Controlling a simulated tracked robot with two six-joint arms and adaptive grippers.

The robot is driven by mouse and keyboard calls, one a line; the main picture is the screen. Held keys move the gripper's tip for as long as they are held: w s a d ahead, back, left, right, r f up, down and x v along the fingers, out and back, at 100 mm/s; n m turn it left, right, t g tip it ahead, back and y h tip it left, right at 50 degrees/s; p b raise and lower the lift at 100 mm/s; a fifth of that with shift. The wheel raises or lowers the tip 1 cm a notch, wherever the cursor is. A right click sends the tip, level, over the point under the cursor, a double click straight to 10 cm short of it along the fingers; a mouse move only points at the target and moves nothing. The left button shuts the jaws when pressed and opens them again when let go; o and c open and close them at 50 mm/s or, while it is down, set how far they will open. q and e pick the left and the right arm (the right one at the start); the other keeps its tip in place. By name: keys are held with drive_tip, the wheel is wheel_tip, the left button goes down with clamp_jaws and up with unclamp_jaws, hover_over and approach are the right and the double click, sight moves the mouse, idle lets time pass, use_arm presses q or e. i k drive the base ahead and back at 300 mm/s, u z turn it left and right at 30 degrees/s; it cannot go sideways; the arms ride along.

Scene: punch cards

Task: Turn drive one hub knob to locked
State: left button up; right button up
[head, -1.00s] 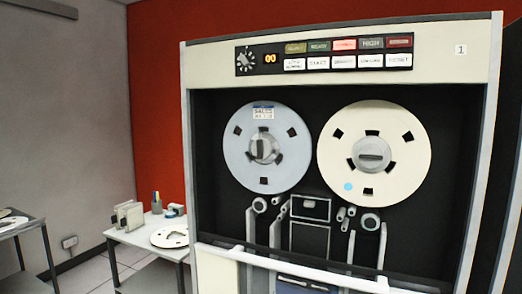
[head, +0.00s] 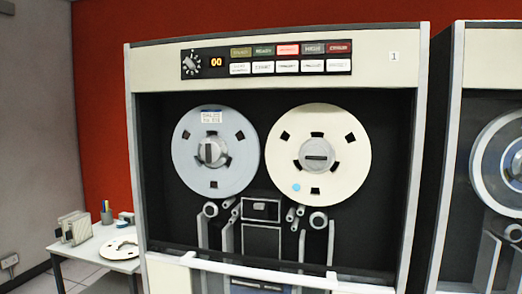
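Drive one is the cream and black tape cabinet (head: 360,69) marked 1, facing me in the head view. It carries two reels. The left reel (head: 190,178) is pale blue-grey with a white and blue label; its hub knob (head: 211,152) is grey with a raised grip standing about upright. The right reel (head: 345,184) is cream with a blue dot; its hub knob (head: 317,156) is grey with its bar lying about level. I cannot read any lock marking on either knob. Neither of my grippers shows in the head view.
A white bar (head: 255,269) crosses the cabinet's lower front. A second tape drive (head: 499,158) stands close on the right. A small white table (head: 92,249) at left holds a loose reel (head: 120,249) and a pen cup.

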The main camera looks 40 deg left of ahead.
sight(210, 152)
drive_tip(key=u, duration=0.55)
drive_tip(key=i, duration=0.15)
drive_tip(key=z, duration=2.15)
drive_tip(key=k, duration=2.7)
drive_tip(key=z, duration=1.75)
drive_tip(key=i, duration=0.1)
drive_tip(key=u, duration=3.85)
drive_tip(key=i, duration=1.05)
drive_tip(key=u, duration=0.1)
